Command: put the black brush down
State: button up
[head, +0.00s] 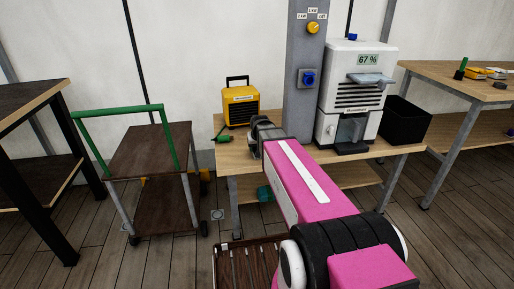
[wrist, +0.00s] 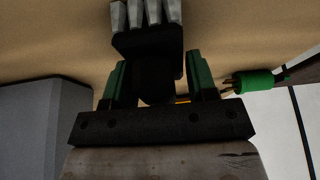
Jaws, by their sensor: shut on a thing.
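The black brush (wrist: 150,48) shows in the wrist view, with pale bristles at the top of the picture. My gripper (wrist: 157,78) has its green fingers shut on the brush, one on each side. In the head view my gripper (head: 257,127) is over the left part of the wooden table (head: 235,160), at the end of my pink arm; the brush cannot be made out there. Whether the brush touches the table top is hard to tell.
A yellow boxy device (head: 240,107) stands behind my gripper. A green plug-like piece (wrist: 254,82) lies to the right in the wrist view. A grey post (head: 303,90), a white machine (head: 354,85) and a black bin (head: 403,122) stand to the right. A cart (head: 150,150) is left.

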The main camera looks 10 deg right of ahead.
jog(key=o, duration=1)
jog(key=shift+f, duration=0.1)
jog(key=v, duration=1.2)
jog(key=s+f+g, duration=0.1)
jog(key=s+f, duration=0.4)
jog(key=f, duration=0.1)
jog(key=s+f+g, duration=0.2)
jog(key=s+f, duration=0.4)
jog(key=s+f+g, duration=0.1)
jog(key=s+f, duration=0.4)
jog(key=s, duration=0.1)
jog(key=shift+s+f+g, duration=0.15)
jog(key=shift+f+g, duration=0.15)
jog(key=shift+f, duration=0.1)
